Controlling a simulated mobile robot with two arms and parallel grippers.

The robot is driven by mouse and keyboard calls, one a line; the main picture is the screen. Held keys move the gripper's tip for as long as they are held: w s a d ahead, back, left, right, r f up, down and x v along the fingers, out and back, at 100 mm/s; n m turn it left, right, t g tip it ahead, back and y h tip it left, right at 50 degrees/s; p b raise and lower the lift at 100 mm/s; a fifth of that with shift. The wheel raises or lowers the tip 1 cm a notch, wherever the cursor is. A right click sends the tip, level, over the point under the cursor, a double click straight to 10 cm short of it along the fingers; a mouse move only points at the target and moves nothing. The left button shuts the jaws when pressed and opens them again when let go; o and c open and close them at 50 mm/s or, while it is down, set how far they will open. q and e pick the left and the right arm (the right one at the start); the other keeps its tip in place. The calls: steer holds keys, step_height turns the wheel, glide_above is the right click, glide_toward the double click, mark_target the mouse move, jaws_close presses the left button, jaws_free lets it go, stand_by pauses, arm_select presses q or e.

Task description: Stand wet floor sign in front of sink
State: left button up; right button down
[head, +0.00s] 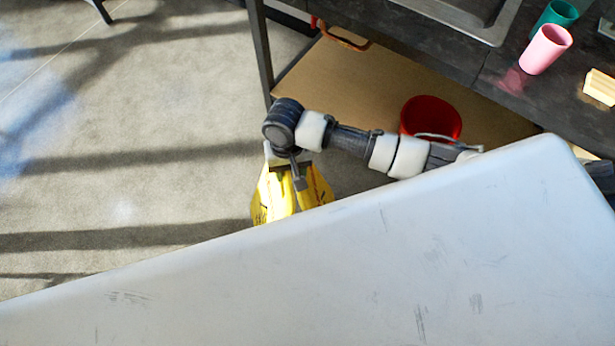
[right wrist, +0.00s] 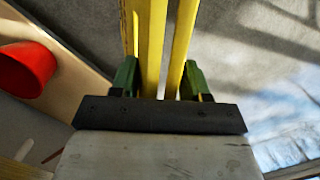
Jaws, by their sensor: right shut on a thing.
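The yellow wet floor sign (head: 272,196) shows in the head view below my right gripper (head: 288,172), with its lower part hidden behind my own white body. In the right wrist view my right gripper (right wrist: 160,80) has its green fingers on both sides of the sign's two yellow panels (right wrist: 152,45), which lie close together. It is shut on the sign. Whether the sign touches the floor is hidden. The metal sink (head: 470,12) is set in the dark counter at the top right of the head view. My left gripper is not in view.
The dark counter (head: 490,70) carries a pink cup (head: 545,50), a teal cup (head: 560,14) and a wooden block (head: 600,88). Its lower shelf (head: 345,85) holds a red bucket (head: 430,118). A counter leg (head: 262,50) stands near my right arm. Grey floor (head: 130,140) on the left is clear.

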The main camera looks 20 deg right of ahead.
mark_target(307, 177)
steer(key=d+f, duration=0.1)
steer(key=d, duration=0.1)
steer(key=d+f, duration=0.1)
steer(key=d, duration=0.1)
steer(key=shift+s+f, duration=0.15)
steer(key=shift+f+b, duration=0.65)
steer(key=shift+f, duration=1.35)
steer(key=shift+s, duration=0.1)
steer(key=c, duration=0.5)
jaws_free()
steer(key=shift+f, duration=0.1)
steer(key=shift+r, duration=0.2)
steer(key=r, duration=0.4)
steer(key=w+r+p, duration=0.1)
steer(key=r, duration=0.2)
steer(key=w+r+p, duration=0.1)
steer(key=r, duration=0.3)
steer(key=shift+d+r, duration=0.1)
steer(key=shift+r, duration=0.25)
